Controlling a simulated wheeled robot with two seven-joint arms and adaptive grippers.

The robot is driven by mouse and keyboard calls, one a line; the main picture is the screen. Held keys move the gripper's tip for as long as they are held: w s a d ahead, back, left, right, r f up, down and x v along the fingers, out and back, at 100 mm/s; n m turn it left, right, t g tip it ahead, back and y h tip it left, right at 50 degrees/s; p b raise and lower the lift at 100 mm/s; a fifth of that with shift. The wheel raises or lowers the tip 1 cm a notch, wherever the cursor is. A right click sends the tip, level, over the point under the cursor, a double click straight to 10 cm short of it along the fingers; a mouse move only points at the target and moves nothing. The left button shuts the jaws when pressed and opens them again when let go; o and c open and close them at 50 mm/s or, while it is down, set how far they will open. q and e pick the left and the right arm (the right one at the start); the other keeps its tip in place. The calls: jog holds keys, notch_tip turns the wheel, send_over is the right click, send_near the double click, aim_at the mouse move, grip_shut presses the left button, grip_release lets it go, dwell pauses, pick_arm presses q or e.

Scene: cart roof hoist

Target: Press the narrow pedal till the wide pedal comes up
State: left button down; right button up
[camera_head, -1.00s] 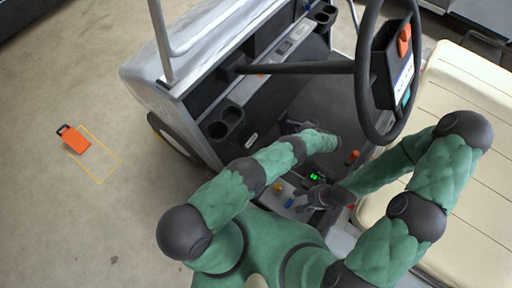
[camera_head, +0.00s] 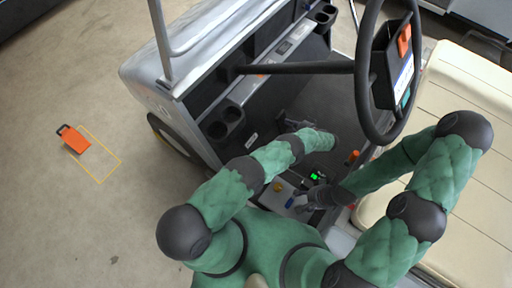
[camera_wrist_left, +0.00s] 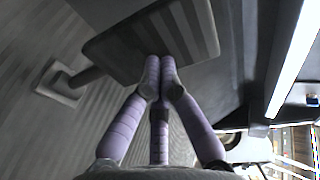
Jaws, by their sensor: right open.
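In the left wrist view my left gripper (camera_wrist_left: 160,72) has its purple fingers drawn together with no object between them. Its tips are at the near edge of a dark striped pedal plate (camera_wrist_left: 185,30). I cannot tell whether they press on it. A smaller framed piece (camera_wrist_left: 62,84) with a short stem stands left of the plate; I cannot tell which is the narrow or wide pedal. In the head view my left wrist (camera_head: 318,140) reaches into the footwell and hides that gripper. My right gripper (camera_head: 308,200) is open beside a blue control.
The steering wheel (camera_head: 362,75) and its column cross above the footwell. A beige seat (camera_head: 470,100) is at right. An orange chock (camera_head: 74,140) is on the floor at left.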

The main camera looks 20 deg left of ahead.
pick_arm(q)
jog(key=shift+w+a+f, duration=0.2)
jog(key=shift+a, duration=0.45)
dwell(0.3)
jog(key=v, duration=0.7)
jog(key=shift+w+d+f, duration=0.35)
jog(key=shift+w+f, duration=0.05)
dwell(0.8)
